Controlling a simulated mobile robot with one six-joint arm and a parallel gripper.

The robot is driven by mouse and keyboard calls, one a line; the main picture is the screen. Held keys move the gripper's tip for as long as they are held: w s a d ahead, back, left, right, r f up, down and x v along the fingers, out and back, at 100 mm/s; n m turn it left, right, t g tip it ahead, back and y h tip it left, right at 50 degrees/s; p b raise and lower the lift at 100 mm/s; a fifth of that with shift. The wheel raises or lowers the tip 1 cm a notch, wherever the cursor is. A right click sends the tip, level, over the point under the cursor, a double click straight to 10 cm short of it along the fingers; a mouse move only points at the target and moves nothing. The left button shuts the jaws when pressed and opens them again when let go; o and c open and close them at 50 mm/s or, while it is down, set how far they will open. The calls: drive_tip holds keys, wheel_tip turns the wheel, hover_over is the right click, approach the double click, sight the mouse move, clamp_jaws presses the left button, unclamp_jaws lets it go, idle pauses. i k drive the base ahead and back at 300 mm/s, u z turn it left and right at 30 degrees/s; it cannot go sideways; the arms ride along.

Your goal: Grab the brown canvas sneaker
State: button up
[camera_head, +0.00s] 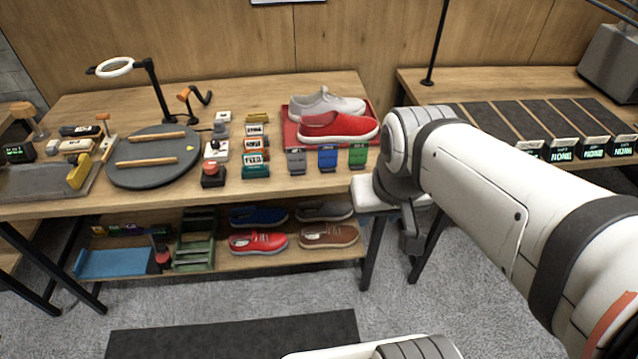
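The brown canvas sneaker (330,236) sits on the lower shelf of the workbench, at the right end of the front row. It has a pale sole and its toe points right. My gripper (411,243) hangs to the right of the sneaker, past the bench leg, and is apart from it. I see the gripper small and from the side, so I cannot tell whether its fingers are open or shut. Nothing clearly shows in it.
A red sneaker (258,243) is left of the brown one; a grey (325,211) and a blue sneaker (258,216) sit behind. The tabletop (330,181) overhangs the shelf. A red tray (291,130) above holds white and red shoes.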

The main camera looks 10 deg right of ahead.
sight(321, 237)
drive_tip(key=i, duration=1)
drive_tip(key=z, duration=0.6)
drive_tip(key=k, duration=1.95)
drive_tip(key=u, duration=1.1)
drive_tip(key=i, duration=0.5)
drive_tip(key=z, duration=0.1)
